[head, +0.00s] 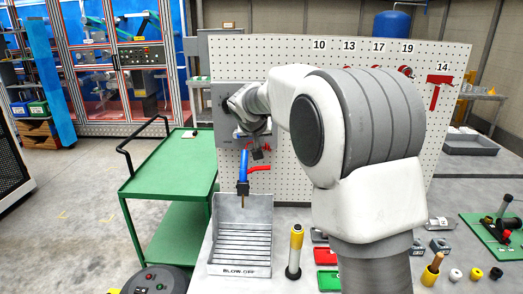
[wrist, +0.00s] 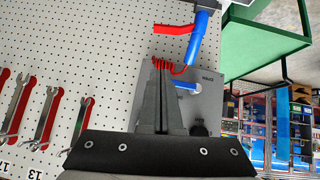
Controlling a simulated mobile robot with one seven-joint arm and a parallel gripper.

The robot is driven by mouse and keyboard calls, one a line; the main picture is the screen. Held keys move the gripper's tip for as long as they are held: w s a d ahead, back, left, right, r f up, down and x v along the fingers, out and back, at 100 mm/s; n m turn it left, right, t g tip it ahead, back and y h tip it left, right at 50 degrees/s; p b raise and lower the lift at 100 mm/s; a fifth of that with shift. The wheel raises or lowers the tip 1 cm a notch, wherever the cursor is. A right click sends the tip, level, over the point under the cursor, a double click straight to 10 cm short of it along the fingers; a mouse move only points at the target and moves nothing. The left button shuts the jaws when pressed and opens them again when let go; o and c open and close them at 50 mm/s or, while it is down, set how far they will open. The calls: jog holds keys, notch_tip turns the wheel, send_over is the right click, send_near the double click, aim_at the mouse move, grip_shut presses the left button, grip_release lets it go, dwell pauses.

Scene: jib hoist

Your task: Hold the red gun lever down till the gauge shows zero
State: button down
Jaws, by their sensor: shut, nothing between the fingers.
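The air gun (head: 243,172) has a blue body and hangs nose down in front of the pegboard, above a grey metal tray. Its red lever (head: 259,168) sticks out to the right. In the wrist view the gun (wrist: 203,30) and its red lever (wrist: 173,29) lie beyond my fingertips. My gripper (head: 257,153) is shut and empty, close above the lever in the head view. In the wrist view its fingers (wrist: 160,75) cover part of a red coiled hose (wrist: 166,65), with a gap to the lever. I cannot make out a gauge reading.
A grey panel box (head: 222,115) is on the pegboard (head: 290,60), partly behind my wrist. The tray (head: 240,268) marked BLOW OFF stands below the gun. A green cart (head: 175,165) is at left. A yellow-and-black cylinder (head: 295,250) stands right of the tray.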

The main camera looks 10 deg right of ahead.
jog(key=p, duration=0.2)
send_over(263, 168)
jog(key=s, duration=0.1)
notch_tip(263, 168, down, 6)
jog(key=f, duration=0.4)
jog(key=shift+s+d+f, duration=0.1)
jog(key=shift+s+f, duration=0.05)
jog(key=shift+s, duration=0.05)
